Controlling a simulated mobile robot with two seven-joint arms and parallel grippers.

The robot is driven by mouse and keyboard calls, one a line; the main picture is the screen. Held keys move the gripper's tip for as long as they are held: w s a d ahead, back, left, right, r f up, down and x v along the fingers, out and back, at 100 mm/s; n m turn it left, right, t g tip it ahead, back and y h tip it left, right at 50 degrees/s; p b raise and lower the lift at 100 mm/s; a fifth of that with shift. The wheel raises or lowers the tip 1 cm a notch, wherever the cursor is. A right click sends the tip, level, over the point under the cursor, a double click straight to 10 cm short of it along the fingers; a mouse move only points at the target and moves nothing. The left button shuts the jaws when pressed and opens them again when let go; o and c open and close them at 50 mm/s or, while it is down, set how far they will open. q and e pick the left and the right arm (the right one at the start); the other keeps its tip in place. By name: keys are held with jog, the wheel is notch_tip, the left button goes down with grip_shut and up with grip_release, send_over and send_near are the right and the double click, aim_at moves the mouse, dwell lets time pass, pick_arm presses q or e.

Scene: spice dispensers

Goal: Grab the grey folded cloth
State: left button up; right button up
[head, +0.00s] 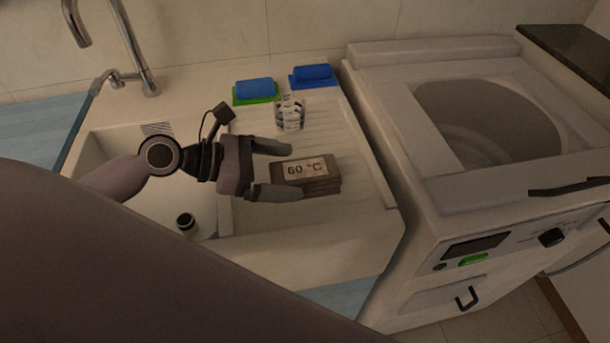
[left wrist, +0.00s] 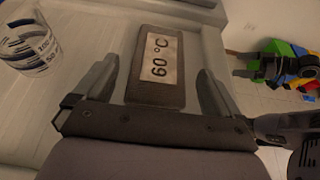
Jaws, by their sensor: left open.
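The grey-brown folded cloth (head: 325,184) lies on the ribbed drainboard of the sink, with a "60 °C" label on top. My left gripper (head: 272,170) is open, its fingers pointing right toward the cloth's left end in the head view. In the left wrist view the cloth (left wrist: 155,66) lies ahead and between the two open fingers (left wrist: 160,85), with its near end close to the palm. I cannot tell whether the fingers touch it.
A glass with printed markings (head: 290,113) stands just behind the cloth. Blue folded cloths or sponges on green (head: 256,90) and blue (head: 312,75) bases sit at the back. The sink basin (head: 115,135) is left; an open top-loading washer (head: 490,120) is right.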

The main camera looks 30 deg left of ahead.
aim_at(293, 171)
pick_arm(q)
jog(key=shift+x, duration=1.65)
jog(key=shift+f, duration=0.1)
jog(key=c, duration=1.1)
